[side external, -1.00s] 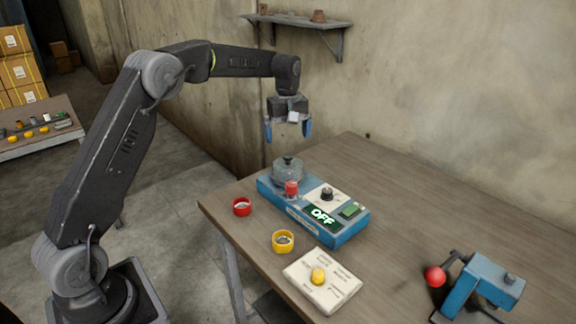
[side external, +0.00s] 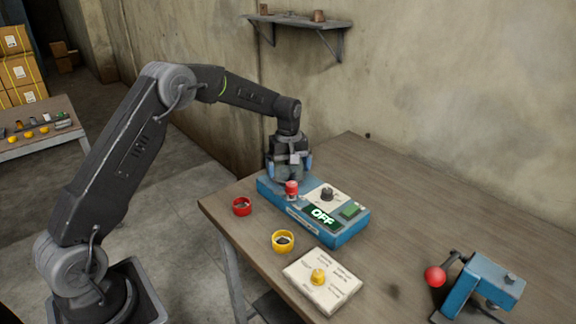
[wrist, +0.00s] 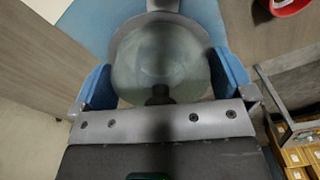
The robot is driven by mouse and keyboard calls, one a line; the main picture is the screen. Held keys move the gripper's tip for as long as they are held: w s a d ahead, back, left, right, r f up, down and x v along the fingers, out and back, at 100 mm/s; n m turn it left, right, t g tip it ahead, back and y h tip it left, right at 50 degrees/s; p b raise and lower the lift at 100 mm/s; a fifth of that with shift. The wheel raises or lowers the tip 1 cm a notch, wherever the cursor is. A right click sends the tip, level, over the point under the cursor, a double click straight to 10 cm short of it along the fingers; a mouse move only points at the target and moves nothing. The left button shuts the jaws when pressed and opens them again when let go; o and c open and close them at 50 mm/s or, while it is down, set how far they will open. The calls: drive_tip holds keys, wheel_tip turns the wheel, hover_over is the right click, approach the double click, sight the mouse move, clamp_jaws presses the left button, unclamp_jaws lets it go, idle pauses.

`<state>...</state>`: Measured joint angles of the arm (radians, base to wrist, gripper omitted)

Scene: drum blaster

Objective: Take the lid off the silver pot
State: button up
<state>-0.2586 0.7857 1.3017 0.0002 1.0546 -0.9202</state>
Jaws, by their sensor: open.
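The silver pot (side external: 287,180) stands on the rear left end of the blue device (side external: 336,233), mostly hidden by my gripper in the side view. My gripper (side external: 288,166) is lowered over it, pointing down. In the wrist view, the round, greyish, blurred lid (wrist: 160,55) with its dark knob (wrist: 158,95) lies between the blue fingers of my gripper (wrist: 160,80). The fingers are open, one on each side of the lid. I cannot tell whether they touch it.
A red knob (side external: 292,187) stands on the device close to my gripper. A red ring (side external: 242,206), a yellow ring (side external: 283,241) and a notepad (side external: 322,281) with a yellow item are nearer. A blue lever unit (side external: 480,286) stands at right. The table's back right is clear.

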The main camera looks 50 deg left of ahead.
drive_tip(key=c, duration=0.6)
drive_tip(key=shift+r, duration=0.1)
